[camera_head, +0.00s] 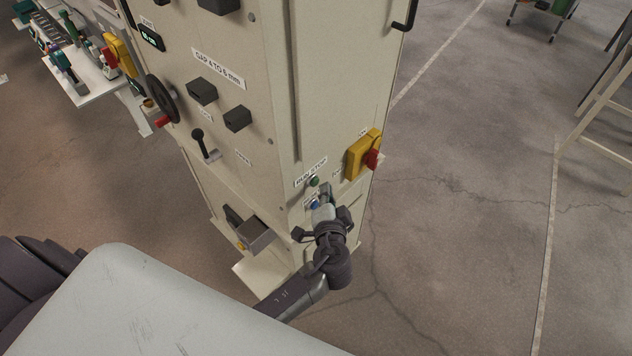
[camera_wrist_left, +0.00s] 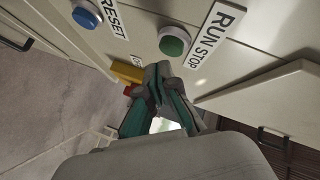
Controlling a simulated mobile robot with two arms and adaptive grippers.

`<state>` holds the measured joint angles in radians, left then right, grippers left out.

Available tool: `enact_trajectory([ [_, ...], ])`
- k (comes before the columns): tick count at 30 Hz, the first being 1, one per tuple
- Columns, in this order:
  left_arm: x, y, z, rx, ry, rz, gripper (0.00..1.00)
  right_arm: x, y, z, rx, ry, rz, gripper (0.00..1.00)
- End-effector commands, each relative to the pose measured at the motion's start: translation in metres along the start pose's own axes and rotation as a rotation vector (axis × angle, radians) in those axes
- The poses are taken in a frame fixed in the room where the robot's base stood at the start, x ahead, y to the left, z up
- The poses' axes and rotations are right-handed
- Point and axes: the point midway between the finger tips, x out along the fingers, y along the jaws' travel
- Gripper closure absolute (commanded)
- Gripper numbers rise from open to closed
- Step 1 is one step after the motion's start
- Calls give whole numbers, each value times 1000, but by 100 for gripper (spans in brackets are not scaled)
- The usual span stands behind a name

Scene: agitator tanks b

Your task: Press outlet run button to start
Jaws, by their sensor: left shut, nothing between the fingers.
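The green round button (camera_head: 314,181) sits under a RUN STOP label (camera_head: 311,172) on the lower front of a cream machine cabinet. My left gripper (camera_head: 325,192) is shut and empty, close to the panel just below and right of the button. In the left wrist view its fingertips (camera_wrist_left: 163,70) are just below the green button, with a visible gap. Contact with the panel cannot be told. My right gripper is not in view.
A blue button (camera_head: 314,204) labelled RESET in the left wrist view (camera_wrist_left: 87,14) is beside the green one. A yellow switch with a red handle (camera_head: 364,155) juts out at the upper right. Black knobs, a lever (camera_head: 204,144) and a handwheel (camera_head: 161,98) are further left.

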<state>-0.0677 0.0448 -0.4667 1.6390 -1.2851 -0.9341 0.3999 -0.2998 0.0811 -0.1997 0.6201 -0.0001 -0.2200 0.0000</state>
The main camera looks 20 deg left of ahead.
Motion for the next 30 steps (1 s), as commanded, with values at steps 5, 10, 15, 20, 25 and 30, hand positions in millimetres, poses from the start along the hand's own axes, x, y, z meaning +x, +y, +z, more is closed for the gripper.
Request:
enact_trajectory([
  [5, -6, 6, -4, -2, 0, 2, 100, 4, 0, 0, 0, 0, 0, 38],
  [10, -17, 14, -12, -3, 2, 2, 100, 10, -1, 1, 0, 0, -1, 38],
  [15, -29, 23, -21, -2, 1, 1, 100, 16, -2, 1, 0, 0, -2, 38],
  [20, -35, 26, -26, -2, 0, 1, 100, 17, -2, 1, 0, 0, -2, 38],
  [25, -35, 25, -26, -1, 0, 1, 100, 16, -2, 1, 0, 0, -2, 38],
  [30, -35, 25, -26, -1, 0, 0, 100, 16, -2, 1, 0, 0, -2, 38],
])
